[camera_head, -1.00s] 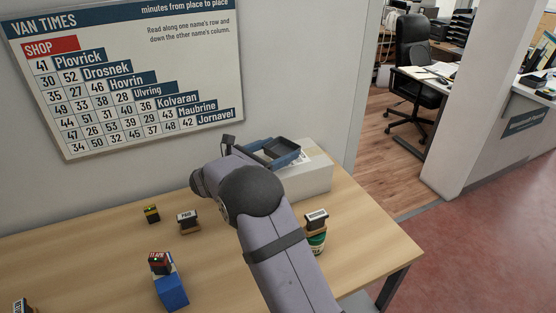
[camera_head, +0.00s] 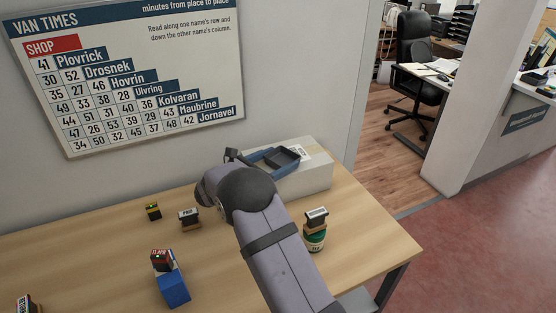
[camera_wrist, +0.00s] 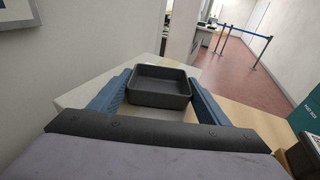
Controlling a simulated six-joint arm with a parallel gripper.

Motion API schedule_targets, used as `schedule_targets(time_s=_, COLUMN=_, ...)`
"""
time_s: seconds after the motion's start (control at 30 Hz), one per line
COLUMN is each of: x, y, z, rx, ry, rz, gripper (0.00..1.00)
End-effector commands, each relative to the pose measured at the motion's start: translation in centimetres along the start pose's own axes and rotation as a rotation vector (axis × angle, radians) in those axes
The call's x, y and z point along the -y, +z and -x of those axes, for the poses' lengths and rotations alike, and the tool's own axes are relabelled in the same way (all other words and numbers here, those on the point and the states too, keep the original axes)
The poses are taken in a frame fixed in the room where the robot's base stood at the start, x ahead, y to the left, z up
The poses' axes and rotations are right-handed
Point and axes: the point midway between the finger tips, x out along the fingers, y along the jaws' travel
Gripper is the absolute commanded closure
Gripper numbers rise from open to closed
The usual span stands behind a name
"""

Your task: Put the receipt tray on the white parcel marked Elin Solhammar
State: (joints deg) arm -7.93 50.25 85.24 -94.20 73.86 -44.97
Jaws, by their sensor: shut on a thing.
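The receipt tray, a small dark grey open tray (camera_head: 287,155), is level between the blue fingers of my gripper (camera_head: 273,159). In the wrist view the tray (camera_wrist: 160,92) sits between both fingers, and my gripper is shut on it. It is over the top of the white parcel (camera_head: 312,180) at the table's back right corner. I cannot tell whether its base touches the parcel. The parcel's top also shows in the wrist view (camera_wrist: 80,96). A label shows partly behind the tray; its name is not readable.
A green tub (camera_head: 314,241) with a stamp (camera_head: 316,218) on top stands in front of the parcel. Left of my arm are a PAID stamp (camera_head: 188,219), a small black and yellow item (camera_head: 153,211) and a blue box (camera_head: 173,290) bearing a red stamp (camera_head: 160,260).

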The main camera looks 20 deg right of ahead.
Motion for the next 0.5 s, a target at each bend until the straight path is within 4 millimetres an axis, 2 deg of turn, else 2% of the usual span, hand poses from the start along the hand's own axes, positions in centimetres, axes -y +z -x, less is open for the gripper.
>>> schedule_targets(time_s=0.03, x=-0.01, y=-0.27, z=-0.05, rx=0.001, ry=0.000, rz=0.000, gripper=0.54)
schedule_targets(time_s=0.07, x=0.00, y=-0.22, z=-0.03, rx=0.000, ry=0.000, rz=0.000, gripper=0.25)
schedule_targets(time_s=0.1, x=0.00, y=-0.17, z=-0.03, rx=0.000, ry=0.000, rz=0.000, gripper=0.16)
schedule_targets(time_s=0.13, x=0.00, y=-0.17, z=-0.03, rx=0.000, ry=0.000, rz=0.000, gripper=0.11)
schedule_targets(time_s=0.5, x=0.00, y=0.13, z=0.02, rx=0.000, ry=0.000, rz=0.000, gripper=0.11)
